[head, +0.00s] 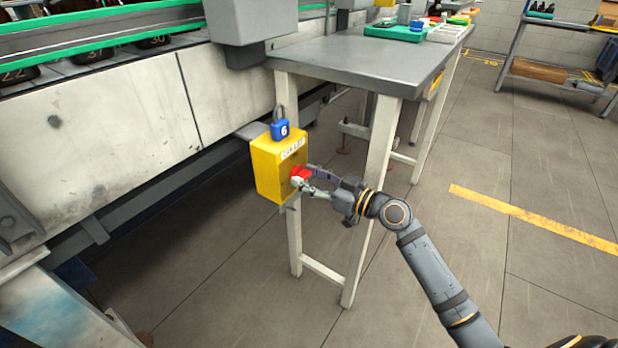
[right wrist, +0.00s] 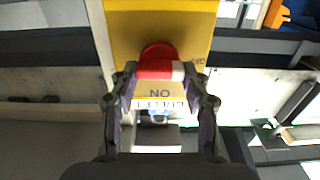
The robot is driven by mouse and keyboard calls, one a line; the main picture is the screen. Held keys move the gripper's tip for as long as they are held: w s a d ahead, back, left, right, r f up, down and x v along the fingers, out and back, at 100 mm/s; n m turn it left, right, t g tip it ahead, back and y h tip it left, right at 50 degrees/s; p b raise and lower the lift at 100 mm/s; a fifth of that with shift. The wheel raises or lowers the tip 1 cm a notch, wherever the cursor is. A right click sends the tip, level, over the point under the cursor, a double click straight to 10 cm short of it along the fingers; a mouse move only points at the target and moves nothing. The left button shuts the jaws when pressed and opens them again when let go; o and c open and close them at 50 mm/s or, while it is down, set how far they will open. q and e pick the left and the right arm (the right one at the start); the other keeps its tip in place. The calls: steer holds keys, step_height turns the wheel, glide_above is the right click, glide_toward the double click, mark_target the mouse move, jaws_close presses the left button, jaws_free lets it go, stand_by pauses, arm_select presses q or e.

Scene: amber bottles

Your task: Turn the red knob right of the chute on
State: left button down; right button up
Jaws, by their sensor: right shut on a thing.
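The red knob (head: 301,173) sits on the side of a yellow box (head: 268,172) below the corner of the grey table. My right gripper (head: 304,180) is shut on it, one finger on each side. In the right wrist view the red knob (right wrist: 157,70) is a bar with a white end pointing right, between the fingertips of my right gripper (right wrist: 160,76). Upside-down "ON" lettering shows below the bar on the yellow face, and small lettering, partly hidden by a finger, lies to its right. My left gripper is not in view. No chute is clearly recognisable.
Open floor lies to the right.

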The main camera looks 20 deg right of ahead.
steer(key=shift+m, duration=0.3)
steer(key=shift+r+m, duration=0.1)
steer(key=shift+m, duration=0.9)
steer(key=m+p, duration=0.1)
steer(key=m, duration=0.1)
steer(key=shift+w+d+m, duration=0.1)
steer(key=shift+m, duration=0.3)
steer(key=m, duration=0.2)
steer(key=shift+m+p, duration=0.3)
steer(key=shift+p, duration=0.1)
steer(key=shift+m, duration=0.5)
steer(key=m+p, duration=0.2)
steer(key=m, duration=0.1)
steer(key=shift+d+m, duration=0.1)
steer(key=shift+m, duration=0.2)
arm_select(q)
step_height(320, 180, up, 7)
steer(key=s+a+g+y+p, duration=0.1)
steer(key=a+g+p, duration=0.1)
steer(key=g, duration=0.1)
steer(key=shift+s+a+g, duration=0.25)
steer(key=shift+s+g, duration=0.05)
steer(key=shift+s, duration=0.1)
arm_select(e)
steer(key=shift+w+f+m, duration=0.1)
steer(key=shift+f+m, duration=0.1)
steer(key=shift+m, duration=2.4)
arm_select(q)
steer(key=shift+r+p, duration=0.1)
steer(key=shift+p, duration=0.2)
